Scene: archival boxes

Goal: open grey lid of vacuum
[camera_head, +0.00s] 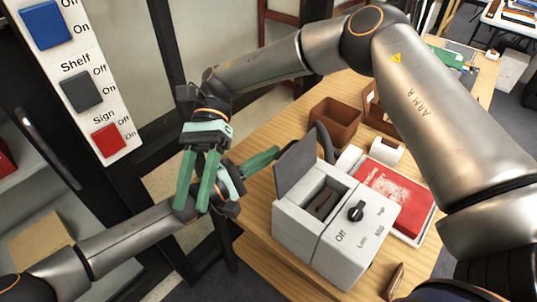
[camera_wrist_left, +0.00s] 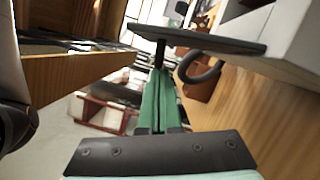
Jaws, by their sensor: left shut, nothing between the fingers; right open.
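The vacuum (camera_head: 335,225) is a white box on the wooden table with a black dial marked Off, Low, Mid and High. Its grey lid (camera_head: 296,165) stands tilted up at the back left, and the compartment below is open with brown things inside. My left gripper (camera_head: 275,153) is shut and empty, its green fingers close to the lid's left side. In the left wrist view the fingers (camera_wrist_left: 160,78) reach towards the lid's dark panel (camera_wrist_left: 215,42); I cannot tell whether they touch. My right gripper (camera_head: 193,207) is open and empty, pointing down left of the table, overlapping the left wrist in view.
A red sheet in a white tray (camera_head: 428,232) lies right of the vacuum. Brown open boxes (camera_head: 335,120) and a white roll (camera_head: 387,151) stand behind it. A dark hose (camera_head: 325,140) rises behind the lid. A switch panel (camera_head: 85,85) is at the left.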

